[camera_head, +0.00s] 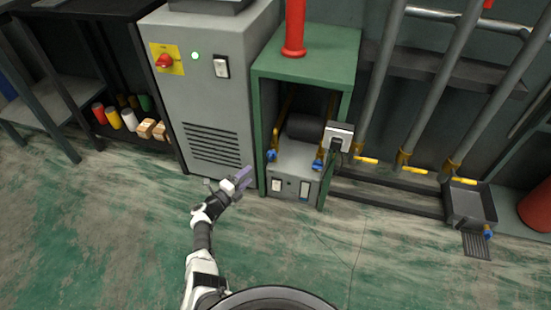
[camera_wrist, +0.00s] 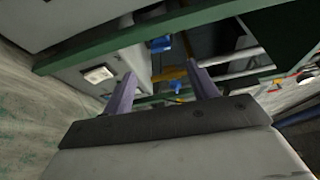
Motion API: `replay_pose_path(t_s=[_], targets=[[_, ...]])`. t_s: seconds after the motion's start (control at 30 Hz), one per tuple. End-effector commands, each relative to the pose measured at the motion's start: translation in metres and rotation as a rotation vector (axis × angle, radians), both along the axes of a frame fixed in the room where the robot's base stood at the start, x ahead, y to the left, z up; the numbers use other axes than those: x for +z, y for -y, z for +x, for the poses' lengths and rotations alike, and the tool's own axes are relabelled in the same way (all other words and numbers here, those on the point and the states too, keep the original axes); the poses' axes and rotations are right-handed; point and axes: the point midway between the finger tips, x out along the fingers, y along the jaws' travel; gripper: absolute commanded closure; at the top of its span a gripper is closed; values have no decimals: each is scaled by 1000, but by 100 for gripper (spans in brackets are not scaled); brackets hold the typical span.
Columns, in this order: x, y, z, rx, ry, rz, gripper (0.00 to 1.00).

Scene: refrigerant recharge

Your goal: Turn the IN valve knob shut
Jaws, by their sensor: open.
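Two blue valve knobs show on the unit in the green frame, a left knob (camera_head: 271,155) and a right knob (camera_head: 317,164). No label is readable, so I cannot tell which is IN. My gripper (camera_head: 243,176) is apart from both, just left of the frame and low in front of the grey cabinet. In the wrist view, my gripper (camera_wrist: 160,75) is open, with nothing between its two purple fingers. Beyond them are one blue knob (camera_wrist: 160,44) and another blue knob (camera_wrist: 177,86), with a yellow fitting (camera_wrist: 171,73) between.
The green frame (camera_head: 262,120) surrounds the unit, its left post close to my gripper. A grey cabinet (camera_head: 210,110) with a red switch (camera_head: 164,61) stands left. A grey box (camera_head: 342,136) hangs near the right knob. Pipes (camera_head: 440,85) stand right. The front floor is clear.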

Motion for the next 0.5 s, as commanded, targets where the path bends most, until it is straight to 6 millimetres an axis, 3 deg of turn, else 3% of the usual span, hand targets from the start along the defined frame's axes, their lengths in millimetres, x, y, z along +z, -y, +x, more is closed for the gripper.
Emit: replay_pose_path(t_s=[0.5], targets=[[-8, 68, 78, -4, 2, 0, 41]])
